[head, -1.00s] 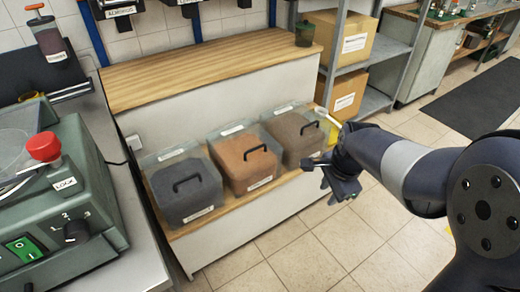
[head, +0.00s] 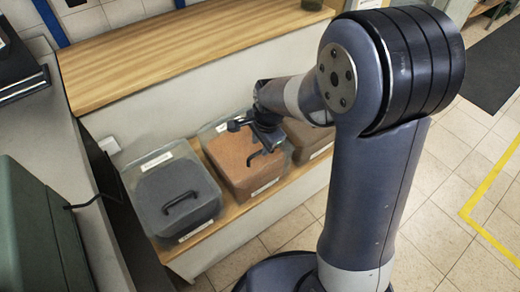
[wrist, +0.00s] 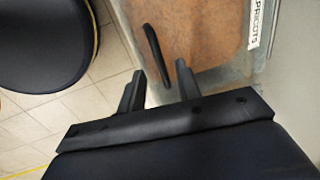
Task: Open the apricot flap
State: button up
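The apricot bin (head: 235,178) is the middle one of three clear bins on the low wooden shelf, with orange-brown contents. Its flap looks closed. In the wrist view, the flap (wrist: 195,30) shows a black bar handle (wrist: 152,55) and a label reading APRICOTS (wrist: 253,24). My gripper (wrist: 160,70) is open and empty, with the handle just beyond the gap between its fingertips and apart from them. In the head view, my gripper (head: 250,135) hangs over the middle bin and hides part of its flap.
A bin with dark contents (head: 178,195) and a black handle stands to the left. A brown bin (head: 308,138) stands to the right, partly behind my arm. A wooden counter top (head: 190,50) lies behind and above the bins. Tiled floor (head: 450,180) is open at right.

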aim_at(260, 152)
jog(key=shift+w+a+f, duration=0.1)
jog(key=shift+w+f, duration=0.1)
jog(key=shift+f, duration=1.3)
jog(key=shift+c, duration=0.2)
grip_shut()
